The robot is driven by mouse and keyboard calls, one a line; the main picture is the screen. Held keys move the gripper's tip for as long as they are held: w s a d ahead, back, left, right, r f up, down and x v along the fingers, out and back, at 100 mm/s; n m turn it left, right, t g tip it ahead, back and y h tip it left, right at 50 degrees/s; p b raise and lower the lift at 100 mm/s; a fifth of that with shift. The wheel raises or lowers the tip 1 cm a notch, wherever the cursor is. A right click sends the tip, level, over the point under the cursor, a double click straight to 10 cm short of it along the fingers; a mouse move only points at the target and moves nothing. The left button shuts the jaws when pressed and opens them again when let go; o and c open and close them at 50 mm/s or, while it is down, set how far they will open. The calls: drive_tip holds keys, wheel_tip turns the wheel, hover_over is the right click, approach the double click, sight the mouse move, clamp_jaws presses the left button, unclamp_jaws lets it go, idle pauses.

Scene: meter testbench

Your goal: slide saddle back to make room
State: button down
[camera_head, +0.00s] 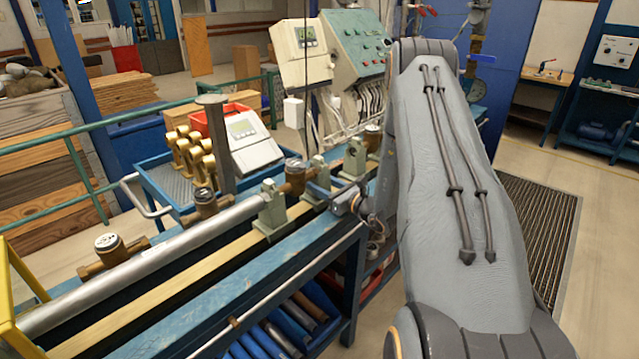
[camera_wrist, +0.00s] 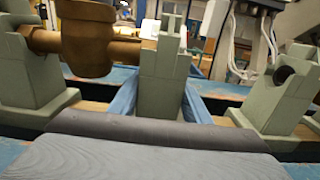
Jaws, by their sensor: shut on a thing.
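The grey-green saddle (camera_head: 318,177) stands upright on the bench rail, partly hidden by my gripper. In the wrist view it is the middle block (camera_wrist: 163,75), with a blue finger on each side. My gripper (camera_head: 322,189) is shut on it, low down; its fingers also show in the wrist view (camera_wrist: 160,100). A brass meter (camera_head: 295,176) is left of the saddle; its brass body (camera_wrist: 86,38) reaches from the left saddle (camera_wrist: 30,85) to the held one. Another saddle (camera_head: 355,158), with a round hole, stands apart to the right (camera_wrist: 290,95).
Further brass meters stand along the bench (camera_head: 60,340), beside a long silver pipe (camera_head: 150,262). A blue trolley (camera_head: 160,185) with brass fittings and a grey-white device (camera_head: 252,140) is behind. A gap separates the held saddle from the right one.

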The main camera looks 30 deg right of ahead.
drive_tip(key=shift+s+a, duration=0.2)
drive_tip(key=shift+a, duration=0.5)
drive_tip(key=c, duration=0.9)
unclamp_jaws()
drive_tip(key=shift+s+d, duration=0.1)
drive_tip(key=shift+d, duration=0.05)
drive_tip(key=shift+s+d, duration=0.15)
drive_tip(key=shift+s, duration=0.15)
drive_tip(key=b+v, duration=0.2)
drive_tip(key=v, duration=0.4)
drive_tip(key=shift+s+b, duration=0.35)
drive_tip(key=shift+s, duration=0.1)
drive_tip(key=shift+s, duration=0.1)
